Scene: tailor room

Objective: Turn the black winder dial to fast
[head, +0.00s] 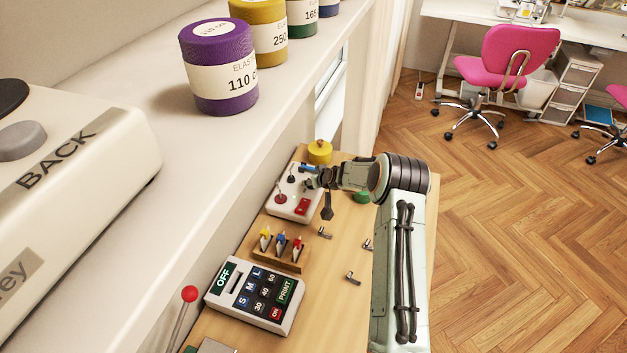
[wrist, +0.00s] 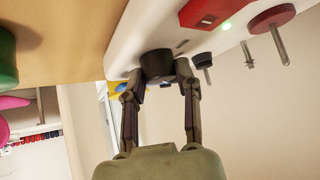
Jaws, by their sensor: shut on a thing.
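A white control box (head: 288,208) sits on the wooden workbench in the head view. In the wrist view, a round black dial (wrist: 157,65) stands out from the box's white face (wrist: 150,25). My gripper (wrist: 161,75) has one finger on each side of this dial and is shut on it. In the head view my gripper (head: 308,183) is at the right side of the box, and the arm hides the gripped dial. The dial's markings and pointer cannot be read in either view.
The box also carries a red dial (head: 281,198), a red switch (head: 302,206) and a smaller black knob (wrist: 202,60). A yellow spool (head: 319,152) and a green one (head: 361,196) are close by. A rack (head: 284,252) and a keypad (head: 256,297) stand nearer.

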